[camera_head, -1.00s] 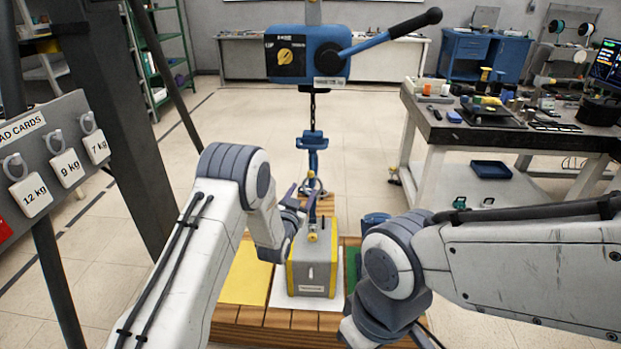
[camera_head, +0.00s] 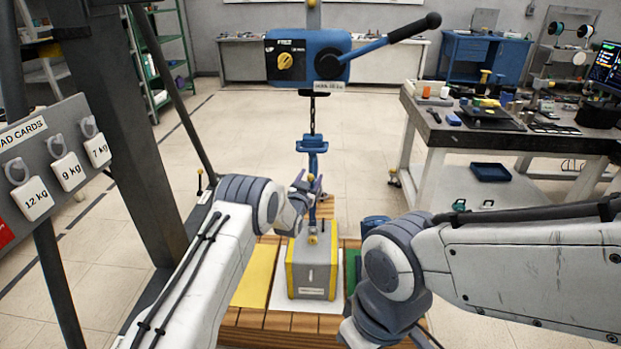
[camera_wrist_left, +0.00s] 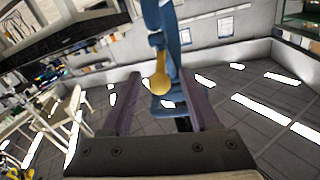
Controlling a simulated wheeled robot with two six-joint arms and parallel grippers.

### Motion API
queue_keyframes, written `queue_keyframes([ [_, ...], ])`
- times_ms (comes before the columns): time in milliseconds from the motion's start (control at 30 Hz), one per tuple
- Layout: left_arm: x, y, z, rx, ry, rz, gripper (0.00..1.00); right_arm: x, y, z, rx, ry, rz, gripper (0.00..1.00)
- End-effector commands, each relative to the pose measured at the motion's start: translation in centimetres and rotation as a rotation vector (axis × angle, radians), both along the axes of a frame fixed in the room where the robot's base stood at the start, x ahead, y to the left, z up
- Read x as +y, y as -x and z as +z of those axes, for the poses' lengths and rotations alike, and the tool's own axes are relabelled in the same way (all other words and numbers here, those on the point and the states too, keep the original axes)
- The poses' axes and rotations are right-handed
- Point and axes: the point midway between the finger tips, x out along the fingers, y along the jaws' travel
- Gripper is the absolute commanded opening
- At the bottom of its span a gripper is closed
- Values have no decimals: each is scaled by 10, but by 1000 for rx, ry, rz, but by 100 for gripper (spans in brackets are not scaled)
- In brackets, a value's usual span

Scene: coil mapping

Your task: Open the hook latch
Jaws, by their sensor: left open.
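The blue hook (camera_head: 312,145) hangs on a chain below the blue hoist and appears in line with the grey-and-yellow weight block (camera_head: 312,265). In the left wrist view the blue hook (camera_wrist_left: 172,40) carries a gold latch piece (camera_wrist_left: 160,78). My left gripper (camera_head: 309,186) is at the lower part of the hook, with its fingers pointing away from me. In the left wrist view the two purple fingers (camera_wrist_left: 158,105) stand apart, with the gold piece showing between them. I cannot tell whether they touch it. My right gripper is not visible; only its arm shows at right.
The blue hoist (camera_head: 308,57) has a yellow knob and a long lever reaching right. The block stands on a wooden pallet (camera_head: 262,322) with yellow and green patches. A load card rack (camera_head: 50,150) is at left and a cluttered workbench (camera_head: 500,135) at right.

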Motion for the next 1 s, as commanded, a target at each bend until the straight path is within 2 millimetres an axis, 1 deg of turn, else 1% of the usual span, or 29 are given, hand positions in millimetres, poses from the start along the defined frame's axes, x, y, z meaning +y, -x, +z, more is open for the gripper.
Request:
queue_keyframes([
  [200,0,0,0,1,0,0,61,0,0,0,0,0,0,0],
  [233,0,0,0,1,0,0,57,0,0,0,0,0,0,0],
  [267,0,0,0,1,0,0,46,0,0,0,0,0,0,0],
  [300,0,0,0,1,0,0,31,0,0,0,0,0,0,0],
  [333,0,0,0,1,0,0,19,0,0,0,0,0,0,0],
  [367,0,0,0,1,0,0,8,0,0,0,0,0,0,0],
  [400,0,0,0,1,0,0,0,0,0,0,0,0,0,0],
  [1000,0,0,0,0,0,0,0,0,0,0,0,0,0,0],
])
